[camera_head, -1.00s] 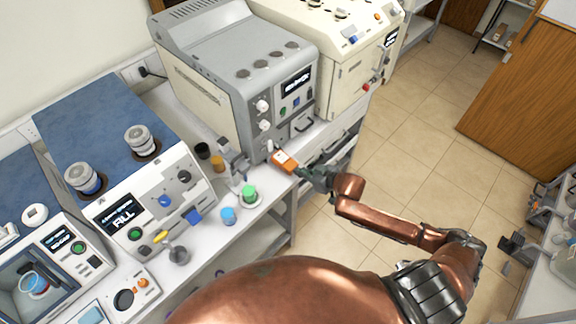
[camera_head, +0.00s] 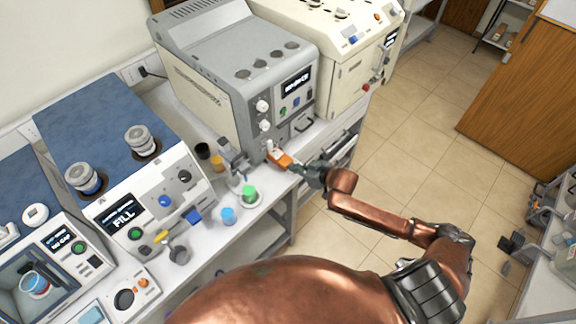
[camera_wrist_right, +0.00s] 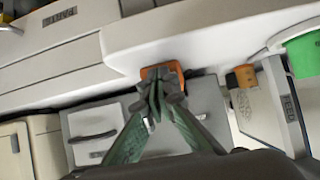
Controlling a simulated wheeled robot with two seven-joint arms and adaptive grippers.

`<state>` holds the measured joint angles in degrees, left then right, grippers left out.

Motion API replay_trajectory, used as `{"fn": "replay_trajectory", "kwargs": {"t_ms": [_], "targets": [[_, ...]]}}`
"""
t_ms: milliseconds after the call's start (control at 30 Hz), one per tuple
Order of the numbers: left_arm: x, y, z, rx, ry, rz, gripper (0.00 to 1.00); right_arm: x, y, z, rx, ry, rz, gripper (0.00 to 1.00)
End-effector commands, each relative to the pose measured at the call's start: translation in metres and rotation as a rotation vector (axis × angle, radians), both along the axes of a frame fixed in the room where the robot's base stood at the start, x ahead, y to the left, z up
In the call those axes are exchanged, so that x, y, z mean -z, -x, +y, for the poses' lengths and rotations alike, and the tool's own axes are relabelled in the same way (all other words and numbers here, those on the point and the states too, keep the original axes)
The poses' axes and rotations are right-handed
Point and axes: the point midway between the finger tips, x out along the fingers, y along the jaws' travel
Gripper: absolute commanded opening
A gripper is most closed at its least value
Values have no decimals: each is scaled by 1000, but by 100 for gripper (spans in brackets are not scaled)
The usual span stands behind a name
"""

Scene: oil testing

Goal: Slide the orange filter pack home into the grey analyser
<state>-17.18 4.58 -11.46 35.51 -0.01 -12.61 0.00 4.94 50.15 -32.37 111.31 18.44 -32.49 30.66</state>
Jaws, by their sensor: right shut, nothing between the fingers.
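The orange filter pack (camera_head: 279,156) is at the lower front of the grey analyser (camera_head: 215,75), partly in against its face. How deep it sits I cannot tell. My right gripper (camera_head: 300,167) is at the pack's outer end. In the right wrist view the shut fingers (camera_wrist_right: 156,92) are in front of the orange pack (camera_wrist_right: 162,71) and cover much of it. They appear to touch it, with nothing held between them. My left gripper is not in view.
A green-capped container (camera_head: 249,192) and a blue-capped container (camera_head: 228,214) stand on the white bench left of the pack. A cream machine (camera_head: 345,60) stands right of the analyser. The tiled floor (camera_head: 415,135) to the right is open.

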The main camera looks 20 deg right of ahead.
Motion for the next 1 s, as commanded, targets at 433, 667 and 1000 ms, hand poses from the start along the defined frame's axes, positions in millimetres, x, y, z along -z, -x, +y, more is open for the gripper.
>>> {"fn": "replay_trajectory", "kwargs": {"t_ms": [433,667,1000], "targets": [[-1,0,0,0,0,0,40,0,-12,5,-1,-1,-1,0],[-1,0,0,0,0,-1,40,0,-18,8,-1,0,-1,0],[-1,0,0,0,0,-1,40,0,-27,12,-1,-1,-2,0]]}}
